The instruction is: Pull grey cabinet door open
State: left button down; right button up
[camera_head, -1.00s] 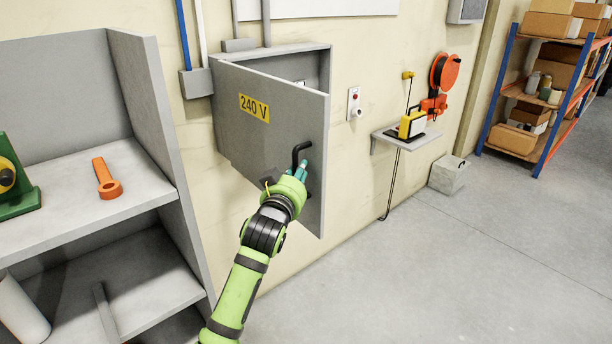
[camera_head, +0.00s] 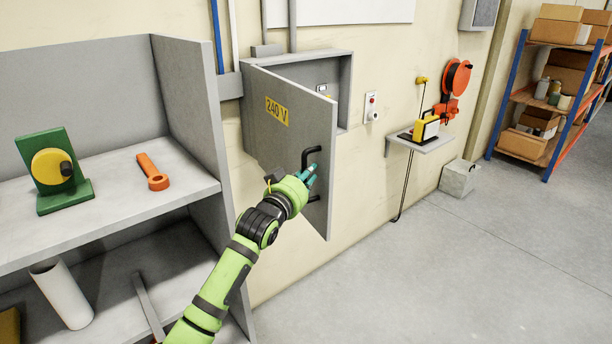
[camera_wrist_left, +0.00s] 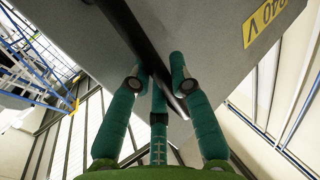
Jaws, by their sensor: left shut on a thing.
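The grey cabinet door (camera_head: 292,135) with its yellow "240 V" label stands partly open, hinged at its left, so the cabinet (camera_head: 345,90) interior shows behind it. A black bar handle (camera_head: 309,157) is on the door near its free edge. My left gripper (camera_head: 308,176) is shut on this handle. In the left wrist view the teal fingers of my left gripper (camera_wrist_left: 159,90) close around the black handle (camera_wrist_left: 150,45), and the grey door (camera_wrist_left: 205,30) fills the upper middle. The fingers hide part of the handle. My right gripper is not in view.
A grey shelf unit (camera_head: 185,90) stands close at the left, holding an orange wrench (camera_head: 152,172) and a green and yellow device (camera_head: 54,170). A small wall shelf (camera_head: 425,145) is to the right. The floor (camera_head: 450,270) at the right is clear.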

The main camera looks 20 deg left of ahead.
pick_arm(q)
jog(key=c, duration=1.1)
grip_release()
jog(key=shift+d+f, duration=0.15)
jog(key=shift+d, duration=0.1)
jog(key=shift+s, duration=0.15)
jog(key=shift+a, duration=0.1)
jog(key=s, duration=1.2)
